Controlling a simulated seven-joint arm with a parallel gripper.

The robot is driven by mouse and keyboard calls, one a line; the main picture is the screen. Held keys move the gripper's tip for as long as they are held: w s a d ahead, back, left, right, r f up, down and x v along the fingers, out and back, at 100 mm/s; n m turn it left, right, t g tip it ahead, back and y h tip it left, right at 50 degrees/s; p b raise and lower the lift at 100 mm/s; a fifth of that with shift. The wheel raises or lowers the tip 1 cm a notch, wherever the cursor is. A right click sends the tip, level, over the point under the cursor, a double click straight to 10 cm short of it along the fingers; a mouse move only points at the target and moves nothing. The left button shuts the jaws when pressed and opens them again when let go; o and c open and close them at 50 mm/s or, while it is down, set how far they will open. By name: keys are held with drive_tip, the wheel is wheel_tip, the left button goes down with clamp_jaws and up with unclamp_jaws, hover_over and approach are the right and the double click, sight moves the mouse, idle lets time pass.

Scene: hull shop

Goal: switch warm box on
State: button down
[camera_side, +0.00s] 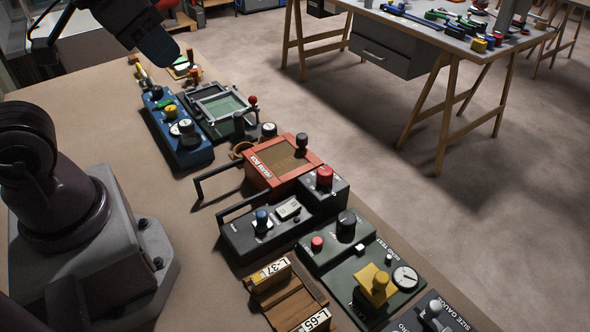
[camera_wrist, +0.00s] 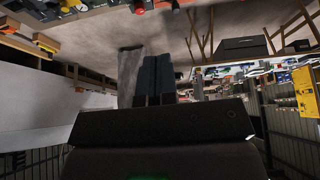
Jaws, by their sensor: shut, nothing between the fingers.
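The warm box (camera_side: 262,172) is an orange-red box with a brown top panel, lettered along its edge, midway along the bench in the side view. A black knob (camera_side: 302,142) stands at its far right corner, and a black bar handle (camera_side: 213,184) reaches out to its left. I cannot tell the knob's setting. My gripper (camera_side: 181,62) is shut and empty, high at the upper left of the side view, well apart from the warm box. Its dark blue fingers (camera_wrist: 155,82) lie together in the wrist view. I cannot make out the warm box in the wrist view.
A blue control box (camera_side: 185,152) and a green-screened frame (camera_side: 222,108) stand beyond the warm box. Nearer are a dark grey box with a red knob (camera_side: 325,177), a green test panel (camera_side: 335,262) and a wooden rack (camera_side: 290,300).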

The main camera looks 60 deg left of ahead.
drive_tip(key=f, duration=0.1)
drive_tip(key=m+g, duration=0.4)
drive_tip(key=m, duration=1.4)
hover_over(296, 202)
drive_tip(key=s, duration=0.2)
wheel_tip(296, 202, down, 15)
drive_tip(key=shift+s, duration=0.2)
drive_tip(key=f, duration=0.4)
drive_tip(key=w+f, duration=0.1)
drive_tip(key=f, duration=0.4)
drive_tip(key=w+f, duration=0.1)
drive_tip(key=f, duration=0.3)
drive_tip(key=shift+f, duration=0.35)
